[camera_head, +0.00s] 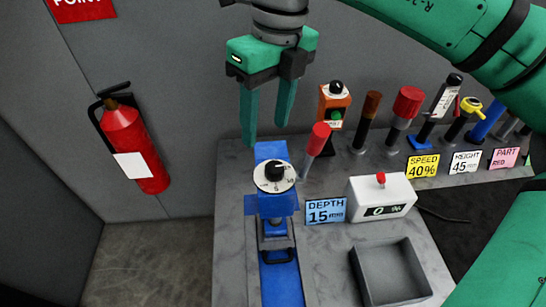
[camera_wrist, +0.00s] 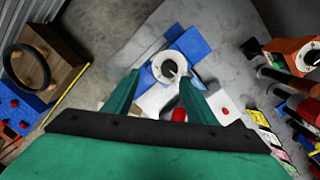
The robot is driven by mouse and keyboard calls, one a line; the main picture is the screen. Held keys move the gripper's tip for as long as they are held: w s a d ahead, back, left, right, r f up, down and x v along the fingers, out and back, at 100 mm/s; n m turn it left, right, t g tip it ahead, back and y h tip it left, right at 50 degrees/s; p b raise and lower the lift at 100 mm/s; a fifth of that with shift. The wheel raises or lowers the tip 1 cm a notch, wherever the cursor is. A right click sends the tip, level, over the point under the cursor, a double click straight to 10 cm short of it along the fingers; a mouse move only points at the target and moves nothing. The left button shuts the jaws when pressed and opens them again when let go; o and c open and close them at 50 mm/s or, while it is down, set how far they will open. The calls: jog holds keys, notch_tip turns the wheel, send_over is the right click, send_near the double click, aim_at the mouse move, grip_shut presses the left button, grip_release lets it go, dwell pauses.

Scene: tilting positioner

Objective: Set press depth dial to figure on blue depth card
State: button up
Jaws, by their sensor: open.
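The press depth dial (camera_head: 274,173) has a white face with dark marks and a black knob, on top of the blue press (camera_head: 272,204). The dial (camera_wrist: 168,68) also shows in the wrist view, beyond and between my fingertips. The blue depth card (camera_head: 325,211) reads "DEPTH 15" with a small unit and stands right of the press. My gripper (camera_head: 266,138) is open and empty, pointing down above and behind the dial in the head view; its green fingers (camera_wrist: 157,82) appear apart from the knob. The dial's exact setting is too small to read.
A white box with a red knob (camera_head: 381,197) shows 0 %. A grey tray (camera_head: 425,282) is at the front right. A red-topped lever (camera_head: 318,139) stands close right of the press. An orange box (camera_head: 334,104) and several tools line the back. Yellow, white and pink cards stand right.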

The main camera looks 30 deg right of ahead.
aim_at(275, 167)
jog(key=shift+m+g+h, duration=0.3)
jog(key=shift+m+h, duration=0.1)
jog(key=shift+h, duration=0.1)
jog(key=f, duration=0.4)
jog(key=d+f, duration=0.1)
jog(key=f, duration=0.6)
jog(key=shift+d+f, duration=0.3)
jog(key=shift+f, duration=0.05)
jog(key=c, duration=1)
